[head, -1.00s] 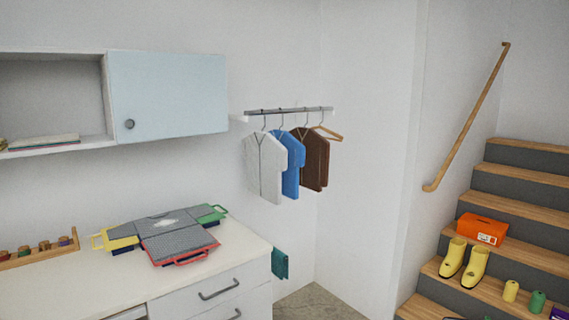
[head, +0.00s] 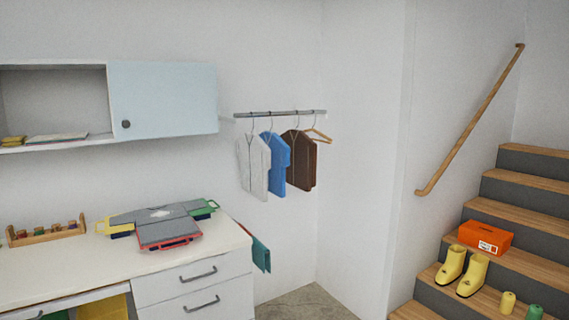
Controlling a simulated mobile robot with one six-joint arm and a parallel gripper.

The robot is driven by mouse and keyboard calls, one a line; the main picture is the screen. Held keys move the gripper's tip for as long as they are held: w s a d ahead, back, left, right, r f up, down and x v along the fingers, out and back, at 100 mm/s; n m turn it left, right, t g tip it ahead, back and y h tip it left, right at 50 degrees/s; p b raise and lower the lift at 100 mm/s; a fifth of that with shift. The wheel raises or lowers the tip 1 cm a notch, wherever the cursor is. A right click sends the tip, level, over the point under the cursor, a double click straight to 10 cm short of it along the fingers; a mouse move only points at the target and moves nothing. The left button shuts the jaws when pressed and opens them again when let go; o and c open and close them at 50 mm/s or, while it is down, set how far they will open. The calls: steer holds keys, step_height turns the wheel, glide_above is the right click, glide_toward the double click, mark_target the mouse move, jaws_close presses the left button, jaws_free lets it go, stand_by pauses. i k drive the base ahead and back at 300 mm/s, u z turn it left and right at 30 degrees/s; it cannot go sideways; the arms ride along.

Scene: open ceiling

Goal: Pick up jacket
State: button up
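Several garments hang from a metal rail (head: 280,114) on the back wall. A white shirt-like garment (head: 254,166) hangs at the left and a blue one (head: 275,162) in the middle. A brown jacket (head: 301,160) hangs at the right on a hanger, partly behind the blue garment. An empty wooden hanger (head: 319,135) is at the rail's right end. My gripper is not in view.
A white counter with drawers (head: 195,285) stands at the left, with flat cases (head: 166,226) on top. A wall cabinet (head: 162,99) is above. Stairs at the right hold yellow boots (head: 471,275) and an orange box (head: 485,236). Floor (head: 303,303) shows between.

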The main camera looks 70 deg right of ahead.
mark_target(301, 172)
steer(key=u, duration=0.95)
steer(key=k, duration=0.1)
steer(key=z, duration=2)
steer(key=i, duration=0.3)
steer(key=z, duration=1.5)
steer(key=i, duration=0.3)
steer(key=u, duration=0.5)
